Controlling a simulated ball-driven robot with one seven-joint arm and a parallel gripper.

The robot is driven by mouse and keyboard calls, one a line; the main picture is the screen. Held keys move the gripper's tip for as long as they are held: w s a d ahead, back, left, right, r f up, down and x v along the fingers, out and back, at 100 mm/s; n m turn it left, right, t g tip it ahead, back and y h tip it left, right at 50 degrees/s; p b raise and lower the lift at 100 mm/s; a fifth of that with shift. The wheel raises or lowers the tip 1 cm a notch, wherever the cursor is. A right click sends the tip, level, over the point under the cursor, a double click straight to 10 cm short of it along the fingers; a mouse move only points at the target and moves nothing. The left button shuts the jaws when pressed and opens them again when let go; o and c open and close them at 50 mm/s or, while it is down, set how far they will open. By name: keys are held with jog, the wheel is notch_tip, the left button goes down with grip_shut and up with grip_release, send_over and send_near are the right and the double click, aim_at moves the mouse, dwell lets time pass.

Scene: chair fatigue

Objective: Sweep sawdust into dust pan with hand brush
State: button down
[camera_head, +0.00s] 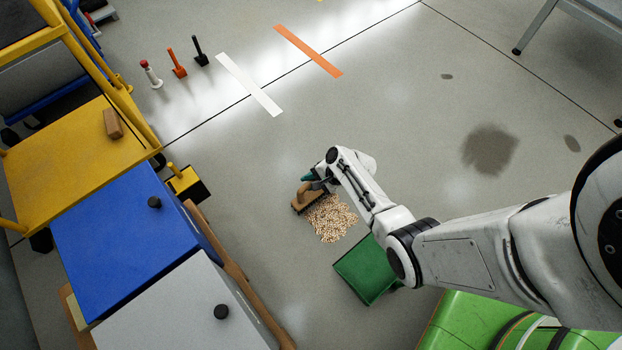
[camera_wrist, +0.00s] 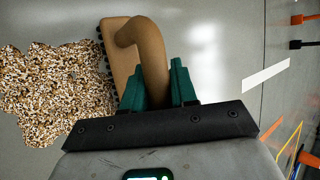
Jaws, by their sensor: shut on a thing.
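My gripper (camera_wrist: 158,88) is shut on the handle of the wooden hand brush (camera_wrist: 120,62), with one green finger on each side of the handle. In the head view the brush (camera_head: 300,203) is low at the floor, at the upper left edge of the sawdust pile (camera_head: 332,217). In the wrist view the brush's dark bristles face the sawdust (camera_wrist: 50,92) on the left. The green dust pan (camera_head: 366,270) lies on the floor below the pile in the head view, partly behind my arm. The dust pan is not in the wrist view.
Blue (camera_head: 125,235) and grey (camera_head: 185,310) boxes and a yellow cart (camera_head: 75,165) stand at the left. A green object (camera_head: 480,310) is at the bottom right. White (camera_head: 248,84) and orange (camera_head: 308,50) strips mark the floor. Open floor lies above and right of the pile.

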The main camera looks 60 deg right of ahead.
jog(key=shift+f+b, duration=0.5)
jog(key=shift+f, duration=0.1)
jog(key=shift+r, duration=0.1)
dwell(0.3)
jog(key=shift+s+a+r+p, duration=0.1)
jog(key=shift+s+a+p, duration=0.1)
jog(key=shift+s+p, duration=0.45)
jog(key=shift+s, duration=0.3)
jog(key=shift+s+a, duration=0.1)
jog(key=shift+s+a+f, duration=0.15)
jog(key=shift+s, duration=0.3)
jog(key=shift+s+a+f, duration=0.1)
jog(key=shift+s, duration=0.3)
jog(key=shift+s, duration=0.1)
jog(key=shift+s+a+r+p, duration=0.1)
jog(key=shift+s+a+p, duration=0.05)
jog(key=shift+s+p, duration=0.3)
jog(key=shift+s+a+p, duration=0.15)
jog(key=shift+s+p, duration=0.2)
jog(key=shift+s, duration=0.2)
